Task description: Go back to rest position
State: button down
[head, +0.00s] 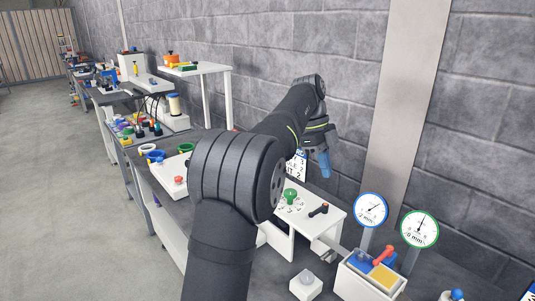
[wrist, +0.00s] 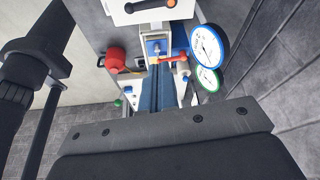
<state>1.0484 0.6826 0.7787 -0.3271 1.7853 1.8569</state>
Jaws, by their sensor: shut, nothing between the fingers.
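My gripper (head: 324,163) hangs from the end of my raised arm in the head view, with its blue fingers together and pointing down. It is held above the workbench near the wall, behind the white stand, and touches nothing that I can see. The blue fingers also show in the wrist view (wrist: 155,88), closed side by side with nothing held. My arm hides part of the bench in the head view.
A blue-rimmed dial (head: 371,209) and a green-rimmed dial (head: 420,229) stand at right. In front are a white box (head: 352,287) with a red handle (head: 384,255) and a white block (head: 305,285). A white stand (head: 328,222) carries a green knob (head: 290,196). Air around my gripper is clear.

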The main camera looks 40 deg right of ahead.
send_over(319, 212)
jog(key=s+d, duration=0.1)
jog(key=s, duration=0.2)
notch_tip(319, 212, down, 8)
jog(key=shift+w+d+f, duration=0.1)
jog(key=shift+w, duration=0.05)
jog(key=w+f, duration=0.2)
jog(key=f, duration=0.1)
jog(key=shift+w, duration=0.4)
jog(key=shift+w+a+f, duration=0.1)
jog(key=shift+a, duration=0.6)
